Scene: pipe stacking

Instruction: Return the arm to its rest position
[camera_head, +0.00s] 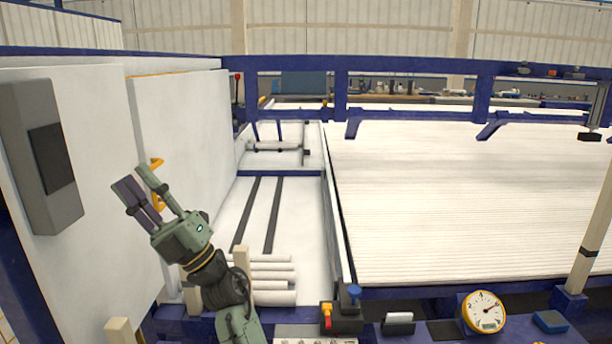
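My gripper (141,183) is raised at the left of the head view, in front of the white panels. Its fingers point up and to the left. They look spread, with nothing seen between them. My arm comes up from the bottom edge below it. Several white pipes (272,278) lie stacked to the right of my arm, low in the picture, partly hidden by a wooden post. The gripper is apart from the pipes, above and to the left of them.
White panels with a yellow handle (158,199) and a grey box (42,158) stand at the left. A wide bed of white pipes (470,200) in a blue frame fills the right. A red-handled lever (327,318) and a round gauge (484,311) sit at the front.

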